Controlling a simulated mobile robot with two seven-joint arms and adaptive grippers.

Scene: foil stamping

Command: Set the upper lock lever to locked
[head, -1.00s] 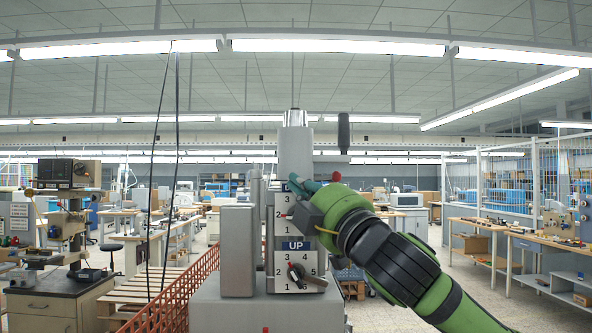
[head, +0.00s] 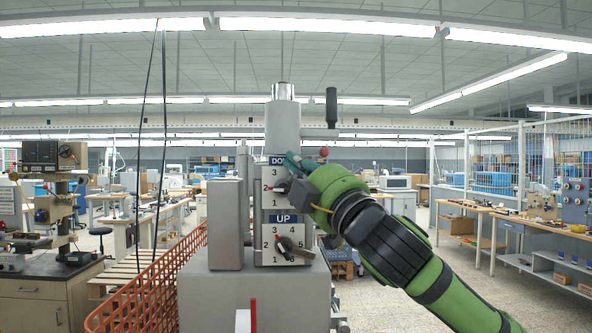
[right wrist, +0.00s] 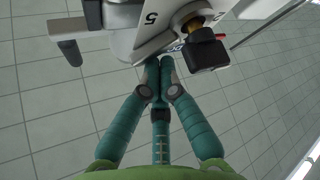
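The grey press head (head: 283,125) stands upright in the middle of the head view. Its front has an upper dial panel (head: 270,172) with a small lever (head: 279,188), and a lower panel marked UP (head: 287,220) with a black lever (head: 293,247). I cannot tell which part is the upper lock lever. My right gripper (head: 291,160) is at the upper panel's top edge and partly covers its label. In the right wrist view its teal fingers (right wrist: 160,66) are together, with nothing visible between them, close to the panel edge. My left gripper is not in view.
A black-handled crank (head: 331,107) and a red ball knob (head: 324,151) are close above my right gripper. In the right wrist view a black knob (right wrist: 205,52) is close to the fingers. An orange mesh barrier (head: 150,290) stands at left; workbenches (head: 560,240) stand at right.

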